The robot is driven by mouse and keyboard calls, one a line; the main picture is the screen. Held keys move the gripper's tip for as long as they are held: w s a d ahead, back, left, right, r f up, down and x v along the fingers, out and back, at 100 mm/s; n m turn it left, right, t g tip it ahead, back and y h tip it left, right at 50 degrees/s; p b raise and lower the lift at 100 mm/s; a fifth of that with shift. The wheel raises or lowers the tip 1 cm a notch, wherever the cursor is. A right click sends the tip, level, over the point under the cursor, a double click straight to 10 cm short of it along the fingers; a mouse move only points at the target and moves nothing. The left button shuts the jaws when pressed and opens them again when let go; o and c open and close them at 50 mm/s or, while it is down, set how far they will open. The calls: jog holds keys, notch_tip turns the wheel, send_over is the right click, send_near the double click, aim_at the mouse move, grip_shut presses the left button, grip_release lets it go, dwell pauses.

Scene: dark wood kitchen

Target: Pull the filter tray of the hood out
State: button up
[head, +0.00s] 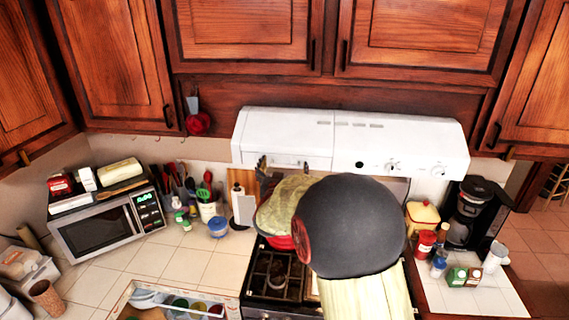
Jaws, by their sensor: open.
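The white range hood (420,135) hangs under the upper cabinets, with slots on top and knobs on the right of its sloped front. The filter tray cannot be told apart clearly; a panel with a lighter outline (288,158) shows at the hood's lower left front. My gripper (282,164) is at this lower left edge, its dark fingers apart, with nothing seen between them. It is small and partly hidden behind my arm, so I cannot tell whether it touches the hood. My arm also covers the area under the hood's middle.
The stove (270,275) stands below the hood, partly covered by my arm. A microwave (105,225) and a utensil crock (207,211) stand on the left counter. A coffee maker (474,212) and several jars stand on the right. An open drawer (170,302) is at the front.

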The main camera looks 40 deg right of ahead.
jog(key=shift+c, duration=1.4)
jog(key=c, duration=1.4)
